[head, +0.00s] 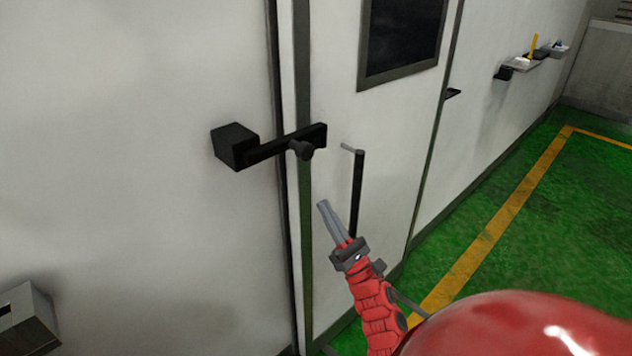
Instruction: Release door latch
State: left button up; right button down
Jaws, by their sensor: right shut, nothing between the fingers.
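The door latch (268,148) is a black bar that lies across the gap between the wall and the white door (335,100). Its left end meets a black block (233,146) on the wall, and a round knob (303,150) sticks out near its right end. The bar slopes slightly up to the right. A black vertical handle (357,190) is on the door, right of the latch. My right gripper (322,205) is shut and empty, below and right of the knob, apart from the latch in the picture. My left gripper is not in view.
A grey box (27,318) is on the wall at the lower left. The door has a dark window (401,36). A small shelf (524,65) with items is on the far wall. The green floor (530,220) with yellow lines is clear at the right.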

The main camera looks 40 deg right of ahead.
aim_at(306, 159)
jog(key=p+x, duration=0.1)
jog(key=x, duration=0.3)
jog(key=s+r+p+x, duration=0.1)
jog(key=x, duration=0.3)
jog(key=s+r+p+x, duration=0.1)
jog(key=p+x, duration=0.1)
jog(key=x, duration=0.2)
jog(key=shift+w, duration=0.1)
jog(key=shift+y, duration=0.3)
